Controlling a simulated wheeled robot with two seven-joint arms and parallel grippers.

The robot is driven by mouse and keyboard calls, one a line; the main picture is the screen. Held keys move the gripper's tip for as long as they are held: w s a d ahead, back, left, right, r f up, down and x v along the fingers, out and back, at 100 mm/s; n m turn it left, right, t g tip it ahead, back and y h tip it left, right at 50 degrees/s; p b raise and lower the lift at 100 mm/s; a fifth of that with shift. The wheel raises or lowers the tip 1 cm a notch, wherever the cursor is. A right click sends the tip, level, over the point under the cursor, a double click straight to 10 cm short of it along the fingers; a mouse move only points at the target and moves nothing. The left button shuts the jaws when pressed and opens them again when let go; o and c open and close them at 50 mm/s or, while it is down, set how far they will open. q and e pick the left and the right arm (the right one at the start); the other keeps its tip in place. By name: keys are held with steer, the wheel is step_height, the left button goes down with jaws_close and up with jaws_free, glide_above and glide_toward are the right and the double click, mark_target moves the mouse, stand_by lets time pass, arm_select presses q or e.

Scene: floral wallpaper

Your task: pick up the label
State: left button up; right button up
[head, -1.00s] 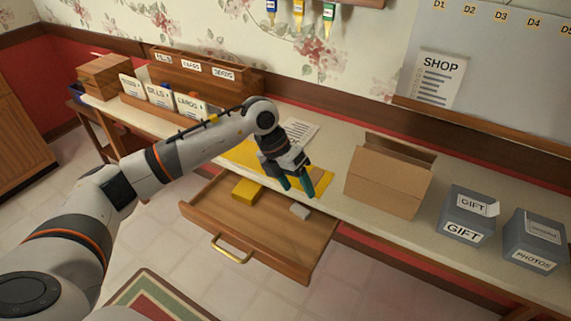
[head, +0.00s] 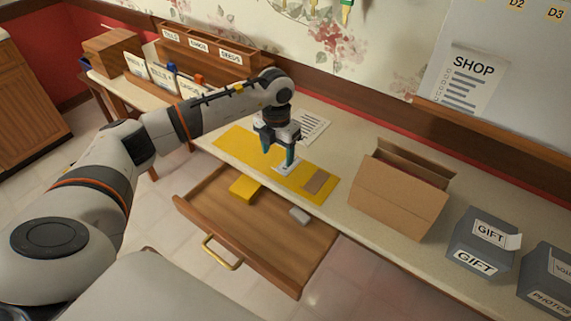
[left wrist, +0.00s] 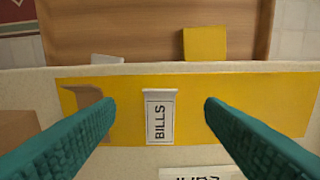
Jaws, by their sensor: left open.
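In the head view the label (head: 287,168) shows as a small white patch, partly covered by my fingers, on the mat (head: 236,145). My left gripper (head: 278,155) is open above it, with its green fingers pointing down. In the left wrist view the fingers stand on either side of the label, apart from it, with nothing between them in their grip. My right gripper is not in view.
An open drawer (head: 222,213) below the table edge holds a yellow block (head: 245,188) and a pale block (head: 299,216). A brown piece (head: 315,182) lies on the mat. A cardboard box (head: 398,200) stands to the right, a printed sheet (head: 313,126) behind.

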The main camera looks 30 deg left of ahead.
mark_target(278, 170)
arm_select(q)
steer(key=shift+f, duration=0.45)
steer(key=shift+w+f, duration=0.1)
steer(key=shift+f, duration=0.15)
step_height(278, 170, down, 4)
steer(key=shift+f+p, duration=0.25)
steer(key=shift+p, duration=0.5)
steer(key=shift+f, duration=0.25)
steer(key=c, duration=1)
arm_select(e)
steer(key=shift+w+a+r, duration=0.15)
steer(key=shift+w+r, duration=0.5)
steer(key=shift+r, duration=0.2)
